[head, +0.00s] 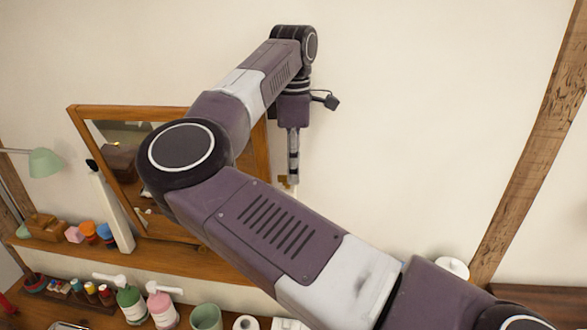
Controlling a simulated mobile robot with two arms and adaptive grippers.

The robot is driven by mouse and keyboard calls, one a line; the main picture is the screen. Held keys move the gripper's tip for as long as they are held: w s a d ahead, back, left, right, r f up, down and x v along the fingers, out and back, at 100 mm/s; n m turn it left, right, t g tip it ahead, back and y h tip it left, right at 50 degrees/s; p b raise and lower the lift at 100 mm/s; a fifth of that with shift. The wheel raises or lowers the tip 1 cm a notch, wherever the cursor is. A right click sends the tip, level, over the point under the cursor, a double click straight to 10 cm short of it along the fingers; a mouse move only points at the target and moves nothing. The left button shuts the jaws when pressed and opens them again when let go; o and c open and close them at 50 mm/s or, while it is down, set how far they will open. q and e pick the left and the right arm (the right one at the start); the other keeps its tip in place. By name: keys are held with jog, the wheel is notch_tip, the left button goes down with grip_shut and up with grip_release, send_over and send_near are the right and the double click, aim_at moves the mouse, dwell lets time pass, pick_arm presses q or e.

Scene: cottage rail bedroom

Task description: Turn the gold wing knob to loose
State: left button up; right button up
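My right arm reaches across the view from the lower right. Its gripper (293,180) points down in front of the wall, just right of the mirror frame. A small gold-brown piece, which looks like the gold wing knob (283,181), shows beside the fingertips at the mirror's right side. The fingers look narrow and edge-on, so I cannot tell whether they are open or shut, or whether they touch the knob. The knob's turn position cannot be read. The wood-framed mirror (120,109) is partly hidden behind my arm. My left gripper is not in view.
A wooden shelf (165,255) runs below the mirror. A green pump bottle (130,302), a pink pump bottle (162,308) and a green cup (206,317) stand lower down. A green lamp (45,162) is at left. A slanted wooden beam (530,140) crosses the right wall.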

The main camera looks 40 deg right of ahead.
grip_shut()
jog(key=shift+w+d+n+b, duration=0.1)
jog(key=shift+n+b, duration=0.8)
jog(key=shift+n, duration=0.4)
jog(key=shift+w+n+b, duration=0.2)
jog(key=shift+n+b, duration=0.5)
jog(key=shift+n, duration=1)
jog(key=shift+r, duration=0.1)
jog(key=shift+d, duration=0.1)
jog(key=shift+o, duration=1.8)
grip_release()
